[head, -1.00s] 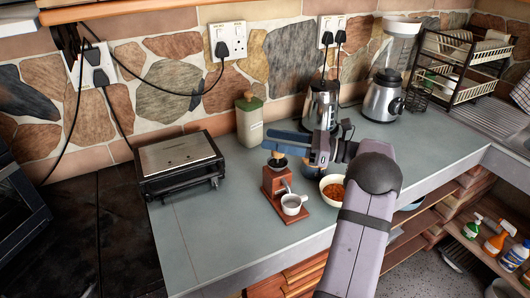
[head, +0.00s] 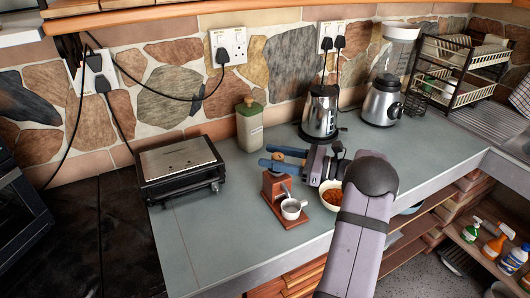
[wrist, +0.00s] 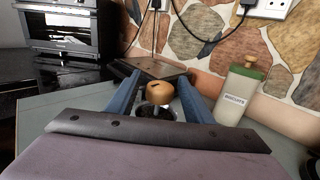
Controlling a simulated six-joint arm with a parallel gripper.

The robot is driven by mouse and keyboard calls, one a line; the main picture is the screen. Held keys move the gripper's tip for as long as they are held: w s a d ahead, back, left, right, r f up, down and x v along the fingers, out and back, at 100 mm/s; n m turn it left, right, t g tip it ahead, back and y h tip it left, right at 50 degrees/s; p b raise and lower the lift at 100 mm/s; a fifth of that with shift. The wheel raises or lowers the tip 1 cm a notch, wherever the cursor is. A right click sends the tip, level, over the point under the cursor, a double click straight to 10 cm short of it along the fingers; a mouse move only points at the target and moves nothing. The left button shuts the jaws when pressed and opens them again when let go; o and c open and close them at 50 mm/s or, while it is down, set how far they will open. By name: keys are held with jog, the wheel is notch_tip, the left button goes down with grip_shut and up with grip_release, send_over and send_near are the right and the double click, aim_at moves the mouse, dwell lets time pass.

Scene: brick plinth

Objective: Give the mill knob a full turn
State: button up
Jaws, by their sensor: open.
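The mill (head: 278,187) is a small reddish-brown wooden box on a wooden base, standing near the counter's front edge with a metal cup at its front. Its rounded orange-brown wooden knob (wrist: 158,93) shows in the wrist view between my two blue fingers. My gripper (head: 274,157) is open just above the mill, with a finger on either side of the knob. Gaps seem to show between the fingers and the knob. My gripper's body hides the lower part of the mill in the wrist view.
A bowl of brown food (head: 332,194) stands close beside the mill, right under my arm. A black and silver grill (head: 180,165) is at left, a green-lidded canister (head: 249,125) behind, a kettle (head: 320,112) and a blender (head: 383,98) further right. The counter's front left is clear.

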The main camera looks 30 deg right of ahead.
jog(key=shift+p+x, duration=0.35)
jog(key=shift+x, duration=1)
jog(key=c, duration=1)
jog(key=shift+c, duration=0.2)
jog(key=shift+d+m+t+h, duration=0.1)
jog(key=shift+m+t+h, duration=0.2)
jog(key=shift+h, duration=0.1)
